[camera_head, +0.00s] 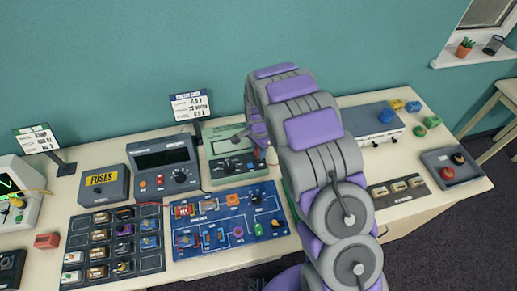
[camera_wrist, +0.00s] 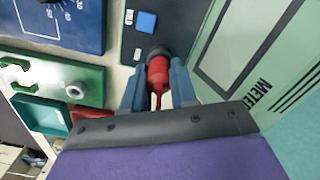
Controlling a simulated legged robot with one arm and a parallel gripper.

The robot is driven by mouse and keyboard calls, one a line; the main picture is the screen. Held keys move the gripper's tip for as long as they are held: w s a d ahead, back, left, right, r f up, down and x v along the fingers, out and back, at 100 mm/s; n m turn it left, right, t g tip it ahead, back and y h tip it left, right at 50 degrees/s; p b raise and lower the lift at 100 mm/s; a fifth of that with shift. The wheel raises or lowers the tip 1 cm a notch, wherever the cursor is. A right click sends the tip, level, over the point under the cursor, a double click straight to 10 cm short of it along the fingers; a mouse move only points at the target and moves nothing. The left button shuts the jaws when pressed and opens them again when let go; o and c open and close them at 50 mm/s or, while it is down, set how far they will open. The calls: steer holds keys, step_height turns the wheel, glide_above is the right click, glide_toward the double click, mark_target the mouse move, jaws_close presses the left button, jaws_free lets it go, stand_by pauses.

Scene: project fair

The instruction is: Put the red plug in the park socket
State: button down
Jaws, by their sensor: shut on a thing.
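In the wrist view, my gripper (camera_wrist: 157,88) is shut on the red plug (camera_wrist: 157,72), with one blue-grey finger on each side. A thin red lead runs back from the plug towards my wrist. The plug's front end meets a dark round part (camera_wrist: 159,52) on a dark panel (camera_wrist: 176,25) beside a blue square. I cannot tell whether that round part is the park socket or how deep the plug sits. In the head view my arm hides most of the gripper, and the plug is not clear there.
The pale green meter (camera_head: 225,145) stands by my gripper; its side (camera_wrist: 240,45) is close on the right in the wrist view. A blue circuit board (camera_head: 190,250) lies in front. A grey tray (camera_head: 437,161) stands far right.

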steer(key=shift+f, duration=0.45)
stand_by(0.3)
steer(key=shift+c, duration=1.7)
jaws_free()
steer(key=shift+r, duration=0.1)
steer(key=shift+r+p, duration=0.8)
steer(key=shift+r, duration=3.15)
